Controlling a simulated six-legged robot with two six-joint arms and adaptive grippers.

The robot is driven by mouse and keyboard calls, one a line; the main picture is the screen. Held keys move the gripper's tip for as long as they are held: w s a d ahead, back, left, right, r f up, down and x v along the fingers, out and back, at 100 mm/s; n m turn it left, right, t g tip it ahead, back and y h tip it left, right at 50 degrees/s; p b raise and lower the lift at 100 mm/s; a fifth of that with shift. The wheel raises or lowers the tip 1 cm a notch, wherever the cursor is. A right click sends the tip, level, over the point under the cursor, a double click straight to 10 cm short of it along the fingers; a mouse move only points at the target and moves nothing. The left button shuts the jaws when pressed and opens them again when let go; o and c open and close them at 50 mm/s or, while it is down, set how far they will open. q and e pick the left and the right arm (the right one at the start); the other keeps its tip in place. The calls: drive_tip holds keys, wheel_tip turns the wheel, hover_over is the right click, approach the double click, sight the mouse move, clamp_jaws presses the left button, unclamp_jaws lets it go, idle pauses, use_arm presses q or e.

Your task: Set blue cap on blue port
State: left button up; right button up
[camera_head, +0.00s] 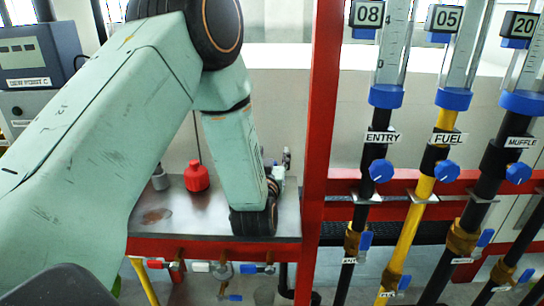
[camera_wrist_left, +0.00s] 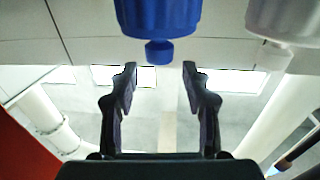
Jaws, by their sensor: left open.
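In the left wrist view, a blue cap (camera_wrist_left: 158,18) with a small knob hangs in from the top edge, partly cut off. My left gripper (camera_wrist_left: 160,82) is open, with one finger on each side of the knob and empty space between them; the knob lies just above the fingertips in the picture. In the head view my left arm hides the blue cap, and the gripper's fingers cannot be made out beyond my wrist. Blue fittings (camera_head: 249,268) show below the shelf front; I cannot tell whether one is the blue port. My right gripper is not in view.
A red cap (camera_head: 197,177) stands on the metal shelf (camera_head: 170,222), left of my wrist. A white cap (camera_wrist_left: 284,18) is right of the blue one in the left wrist view. A red post (camera_head: 322,110) and several labelled pipes stand to the right.

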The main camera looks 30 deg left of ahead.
use_arm(q)
drive_tip(key=shift+r+p, duration=0.9)
drive_tip(key=shift+r, duration=0.15)
wheel_tip(320, 180, down, 2)
drive_tip(key=shift+f+b, duration=0.1)
drive_tip(key=shift+b, duration=1.1)
wheel_tip(320, 180, up, 2)
drive_tip(key=shift+w+r+p, duration=0.15)
drive_tip(key=shift+r+p, duration=0.05)
drive_tip(key=shift+p, duration=0.85)
drive_tip(key=shift+s+a+r, duration=0.15)
drive_tip(key=shift+s+r, duration=0.05)
drive_tip(key=shift+r, duration=0.3)
wheel_tip(320, 180, up, 5)
drive_tip(key=p, duration=0.4)
